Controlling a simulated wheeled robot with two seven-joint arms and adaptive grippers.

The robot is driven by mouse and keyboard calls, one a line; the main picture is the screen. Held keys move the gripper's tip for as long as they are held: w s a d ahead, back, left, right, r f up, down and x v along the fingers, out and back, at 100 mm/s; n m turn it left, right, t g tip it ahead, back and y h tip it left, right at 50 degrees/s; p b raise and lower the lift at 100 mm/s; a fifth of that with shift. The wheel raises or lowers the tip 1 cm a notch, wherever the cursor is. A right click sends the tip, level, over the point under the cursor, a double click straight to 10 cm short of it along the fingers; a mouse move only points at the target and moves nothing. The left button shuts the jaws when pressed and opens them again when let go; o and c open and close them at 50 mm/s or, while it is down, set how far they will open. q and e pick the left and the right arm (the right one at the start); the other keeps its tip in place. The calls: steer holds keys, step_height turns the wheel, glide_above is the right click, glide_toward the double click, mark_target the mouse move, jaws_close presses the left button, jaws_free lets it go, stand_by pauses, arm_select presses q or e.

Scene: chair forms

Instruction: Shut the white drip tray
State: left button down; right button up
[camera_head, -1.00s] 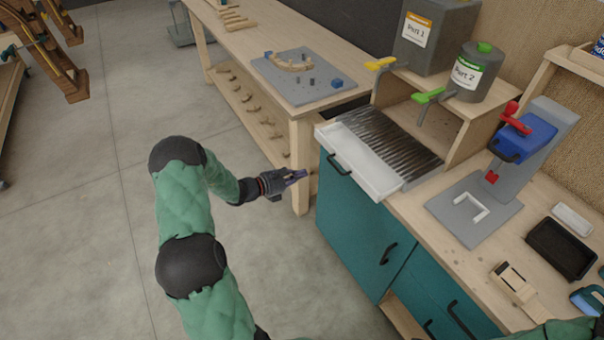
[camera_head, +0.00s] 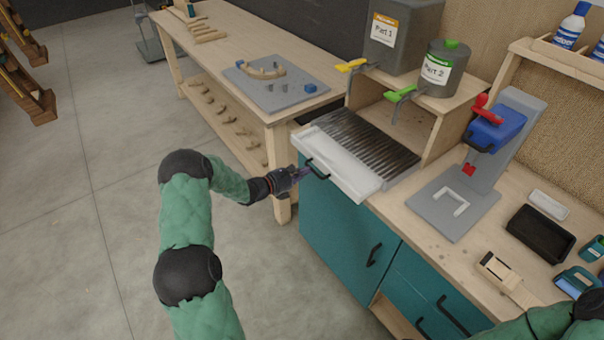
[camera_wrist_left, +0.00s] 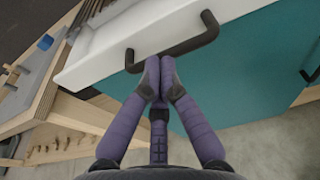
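The white drip tray (camera_head: 345,172) sticks out past the counter's front edge, below the two dispensers, with a dark ribbed grate (camera_head: 362,137) behind its bare white front part. Its black bar handle (camera_head: 319,169) is on the front face; the handle also shows in the left wrist view (camera_wrist_left: 178,50). My left gripper (camera_head: 303,173) is just in front of the handle. In the left wrist view its purple fingers (camera_wrist_left: 160,78) are together at the tips, just under the handle bar, with nothing seen between them. Whether they touch it I cannot tell. My right gripper is out of view.
Dispensers Part 1 (camera_head: 398,38) and Part 2 (camera_head: 445,70) stand on a wooden stand behind the tray. Teal cabinets (camera_head: 340,235) are below. A blue-and-grey press (camera_head: 490,135) and a black bin (camera_head: 540,233) are to the right. A workbench (camera_head: 230,70) stands behind the left gripper.

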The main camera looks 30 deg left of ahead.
mark_target(320, 163)
arm_select(q)
steer(key=b+x, duration=0.1)
steer(key=x, duration=0.2)
steer(key=r+b+x, duration=0.1)
steer(key=x, duration=0.2)
steer(key=b+x, duration=0.1)
steer(key=x, duration=0.2)
steer(key=shift+w+d+r, duration=0.2)
steer(key=shift+w, duration=0.15)
steer(key=shift+w+d, duration=0.1)
steer(key=shift+w, duration=0.2)
steer(key=shift+r, duration=0.25)
steer(key=shift+r, duration=0.1)
